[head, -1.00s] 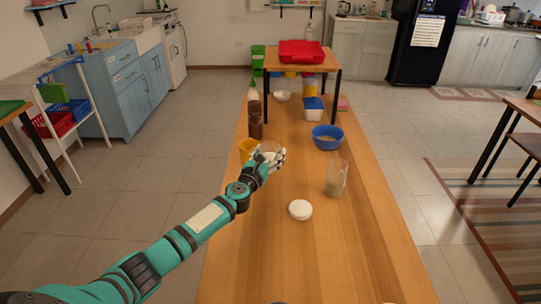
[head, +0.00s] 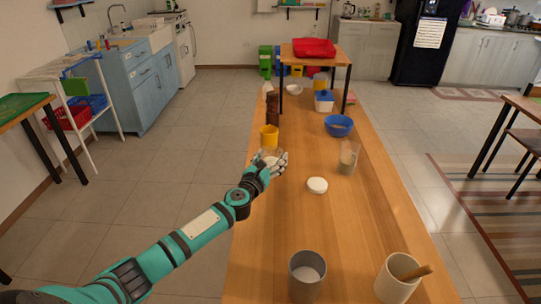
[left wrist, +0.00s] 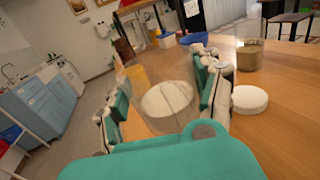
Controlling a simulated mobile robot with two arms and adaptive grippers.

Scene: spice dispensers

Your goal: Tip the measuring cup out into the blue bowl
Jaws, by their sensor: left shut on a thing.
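My left gripper (head: 271,162) is shut on a clear measuring cup (left wrist: 150,85), above the left edge of the long wooden table. The cup holds white contents, plain in the left wrist view between the fingers (left wrist: 165,95). It looks roughly upright there; its exact tilt is hard to tell. The blue bowl (head: 338,126) stands farther down the table, to the right of the gripper and well apart from it. A small patch of lighter contents shows inside the bowl. My right gripper is not in view.
A yellow cup (head: 269,136) and a brown bottle (head: 272,106) stand just beyond the gripper. A glass jar (head: 348,157) and a white round lid (head: 317,185) are to its right. A grey canister (head: 307,275) and a cream crock (head: 397,278) stand at the near end.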

